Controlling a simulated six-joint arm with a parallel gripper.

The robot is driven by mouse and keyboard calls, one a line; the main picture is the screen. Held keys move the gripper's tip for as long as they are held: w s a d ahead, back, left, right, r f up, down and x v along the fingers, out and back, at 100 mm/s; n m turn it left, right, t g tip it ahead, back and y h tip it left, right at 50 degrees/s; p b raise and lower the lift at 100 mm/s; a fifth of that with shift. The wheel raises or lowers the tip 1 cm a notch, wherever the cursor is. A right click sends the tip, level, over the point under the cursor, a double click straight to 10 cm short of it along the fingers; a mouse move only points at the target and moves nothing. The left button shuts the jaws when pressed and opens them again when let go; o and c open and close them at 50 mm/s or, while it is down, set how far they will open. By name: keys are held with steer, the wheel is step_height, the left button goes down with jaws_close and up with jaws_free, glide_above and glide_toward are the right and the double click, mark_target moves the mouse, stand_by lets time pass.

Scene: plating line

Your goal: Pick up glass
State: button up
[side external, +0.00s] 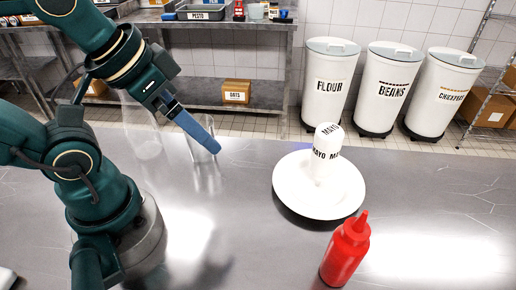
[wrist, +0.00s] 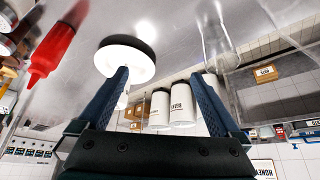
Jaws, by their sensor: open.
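A clear glass (side external: 207,158) stands on the steel counter by the tips of my gripper (side external: 214,148) in the side external view. Its outline is faint, and the blue fingers partly cover it. In the wrist view a clear glass (wrist: 215,38) shows at the upper right, just beyond the right fingertip and outside the gap. My gripper (wrist: 160,74) is open, with nothing seen held between its blue fingers. Whether a finger touches the glass cannot be told.
A white plate (side external: 290,195) holds a white mayo bottle (side external: 326,152) to the right. A red squeeze bottle (side external: 345,252) stands at the front. Another faint clear shape (side external: 142,125) shows behind my arm. The counter (side external: 235,215) between glass and plate is clear.

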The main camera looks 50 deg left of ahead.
step_height(320, 180, up, 4)
steer(key=m+g+y, duration=0.2)
steer(key=m+y, duration=1.1)
steer(key=m, duration=0.9)
glide_above(204, 148)
steer(key=d, duration=0.2)
steer(key=f, duration=1.7)
steer(key=shift+s+a, duration=0.25)
steer(key=shift+a, duration=0.05)
steer(key=shift+a+f, duration=0.2)
steer(key=shift+f, duration=0.15)
steer(key=shift+x, duration=2.35)
